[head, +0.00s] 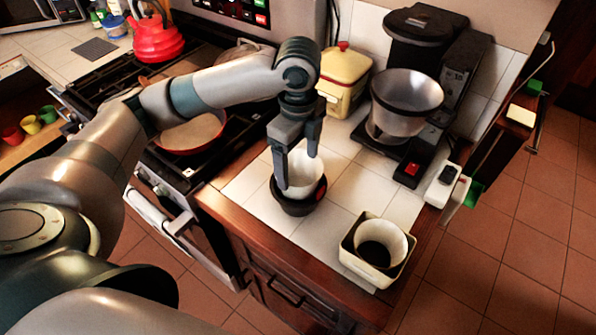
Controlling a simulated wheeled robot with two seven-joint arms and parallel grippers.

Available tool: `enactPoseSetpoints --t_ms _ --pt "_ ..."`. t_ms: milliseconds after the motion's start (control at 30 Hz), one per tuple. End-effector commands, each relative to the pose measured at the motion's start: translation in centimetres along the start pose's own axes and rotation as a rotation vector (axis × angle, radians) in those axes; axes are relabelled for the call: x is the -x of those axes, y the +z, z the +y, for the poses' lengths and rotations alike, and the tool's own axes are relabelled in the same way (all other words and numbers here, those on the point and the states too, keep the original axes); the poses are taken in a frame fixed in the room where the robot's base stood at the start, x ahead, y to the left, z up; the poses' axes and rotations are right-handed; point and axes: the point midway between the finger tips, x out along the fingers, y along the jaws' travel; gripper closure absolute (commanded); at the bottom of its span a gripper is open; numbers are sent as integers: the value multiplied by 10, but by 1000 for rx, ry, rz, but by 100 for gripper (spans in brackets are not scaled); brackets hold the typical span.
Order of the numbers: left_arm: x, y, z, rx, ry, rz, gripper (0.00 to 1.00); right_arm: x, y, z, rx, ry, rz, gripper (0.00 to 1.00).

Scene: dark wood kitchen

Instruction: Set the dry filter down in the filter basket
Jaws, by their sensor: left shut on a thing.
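The white dry filter (309,175) is between the fingers of my left gripper (297,172), which is shut on it. The filter stands upright, open side up, with its lower part inside the rim of the black filter basket (296,207). The basket sits on the white tiled counter and has a small red mark on its right side. Whether the filter touches the basket's bottom is hidden. My right gripper is not in view.
A black coffee maker (418,25) with a clear jug (407,92) stands behind to the right. A cream square bin (352,269) holding a used filter (388,242) is near the counter's front right. A yellow canister (345,75) stands behind my gripper. The stove with a red pan (190,133) is left.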

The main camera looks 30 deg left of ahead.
Motion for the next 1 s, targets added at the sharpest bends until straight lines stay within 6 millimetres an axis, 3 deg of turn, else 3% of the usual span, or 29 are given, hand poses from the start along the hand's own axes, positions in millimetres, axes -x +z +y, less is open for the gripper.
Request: enactPoseSetpoints --t_ms 367,700,1000 --pt "-4 0 0 0 0 -1 53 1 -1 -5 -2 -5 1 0" --pt "-37 0 1 0 1 0 53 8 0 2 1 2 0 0" --pt "-40 0 0 0 -1 -1 53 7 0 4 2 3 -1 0"
